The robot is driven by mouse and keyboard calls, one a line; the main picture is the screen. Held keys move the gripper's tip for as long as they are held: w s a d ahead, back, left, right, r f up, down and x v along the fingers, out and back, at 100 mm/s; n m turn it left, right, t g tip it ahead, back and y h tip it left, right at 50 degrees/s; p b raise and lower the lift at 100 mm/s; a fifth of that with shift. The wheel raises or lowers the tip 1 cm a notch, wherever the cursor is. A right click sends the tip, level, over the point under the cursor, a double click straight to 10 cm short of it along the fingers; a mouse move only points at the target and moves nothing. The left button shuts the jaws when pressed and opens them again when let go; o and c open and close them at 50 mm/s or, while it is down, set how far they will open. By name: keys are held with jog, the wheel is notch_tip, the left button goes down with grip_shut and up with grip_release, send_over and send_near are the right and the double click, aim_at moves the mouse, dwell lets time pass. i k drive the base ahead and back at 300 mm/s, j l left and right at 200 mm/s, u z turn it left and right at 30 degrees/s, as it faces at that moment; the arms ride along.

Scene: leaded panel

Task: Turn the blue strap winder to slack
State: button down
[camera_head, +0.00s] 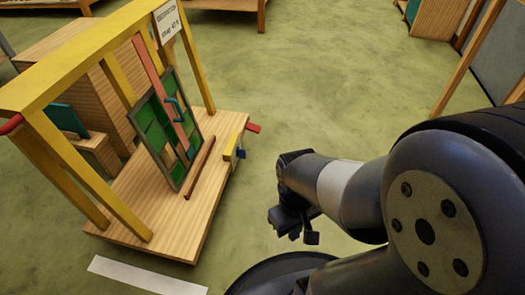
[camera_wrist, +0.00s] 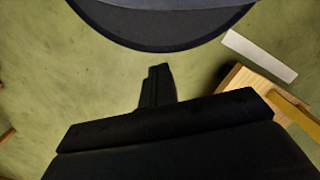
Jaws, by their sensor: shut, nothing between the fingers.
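A small blue piece (camera_head: 241,154), which looks like the blue strap winder, sits at the right edge of the wooden platform (camera_head: 205,222), below a yellow block (camera_head: 231,147). A red piece (camera_head: 253,128) sticks out just beyond it. The leaded panel (camera_head: 155,125), with green panes, leans in the yellow frame (camera_head: 60,72). My gripper (camera_head: 303,235) is shut and empty, pointing down over the floor, right of the platform and apart from the winder. The wrist view shows the shut fingers (camera_wrist: 157,88) over bare floor; the winder is not visible there.
A brown wooden bar (camera_head: 199,167) lies on the platform before the panel. A white strip (camera_head: 147,275) lies on the floor in front. Green floor is clear between platform and gripper. A wooden-framed board (camera_head: 495,60) stands at the right.

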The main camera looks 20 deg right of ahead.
aim_at(241, 153)
jog(key=i+l+u, duration=0.15)
jog(key=i, duration=0.35)
jog(key=i+l+u, duration=0.1)
jog(key=i+l, duration=0.25)
jog(key=i, duration=0.15)
